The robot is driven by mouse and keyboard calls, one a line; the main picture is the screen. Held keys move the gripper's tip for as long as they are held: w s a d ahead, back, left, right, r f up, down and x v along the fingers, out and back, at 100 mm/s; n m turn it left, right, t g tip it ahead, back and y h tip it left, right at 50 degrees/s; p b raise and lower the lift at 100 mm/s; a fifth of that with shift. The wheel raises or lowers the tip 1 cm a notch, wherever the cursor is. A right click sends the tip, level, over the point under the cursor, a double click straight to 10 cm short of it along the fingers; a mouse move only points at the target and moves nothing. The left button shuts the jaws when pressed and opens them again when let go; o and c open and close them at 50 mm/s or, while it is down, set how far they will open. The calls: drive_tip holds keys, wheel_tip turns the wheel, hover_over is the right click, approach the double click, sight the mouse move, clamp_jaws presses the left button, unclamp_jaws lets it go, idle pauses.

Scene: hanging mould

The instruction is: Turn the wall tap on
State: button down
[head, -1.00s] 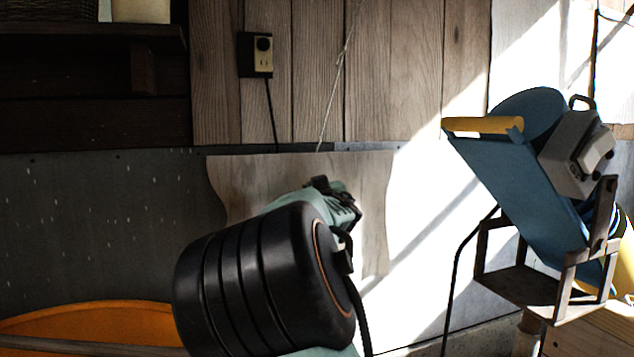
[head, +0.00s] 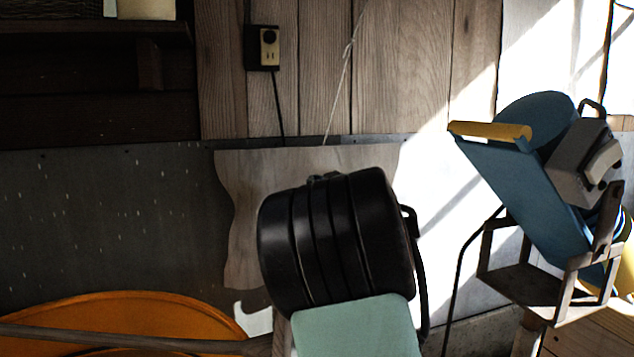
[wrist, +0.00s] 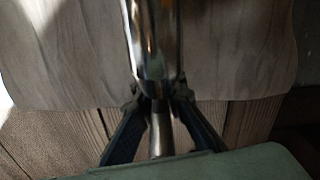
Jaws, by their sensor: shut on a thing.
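The wall tap (wrist: 152,45) shows in the wrist view as a shiny chrome body running down from the top middle. A slim metal lever (wrist: 160,132) extends below it. My gripper (wrist: 157,98) has its two dark fingers on either side of the metal just where the lever meets the body, and it is shut on the lever. The exact contact is blurred and dark. In the head view my arm hides both the tap and my gripper.
A pale wavy-edged wooden board (head: 245,215) hangs on the wall behind my arm. An orange round tub (head: 150,312) is at lower left. A blue tilted machine (head: 520,180) stands on the right. A wall socket (head: 263,48) with a cord is above.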

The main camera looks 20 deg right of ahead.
drive_tip(key=c, duration=2)
unclamp_jaws()
drive_tip(key=shift+o, duration=0.2)
drive_tip(key=shift+s, duration=0.1)
drive_tip(key=s, duration=1.1)
drive_tip(key=shift+s, duration=0.4)
drive_tip(key=shift+f, duration=0.1)
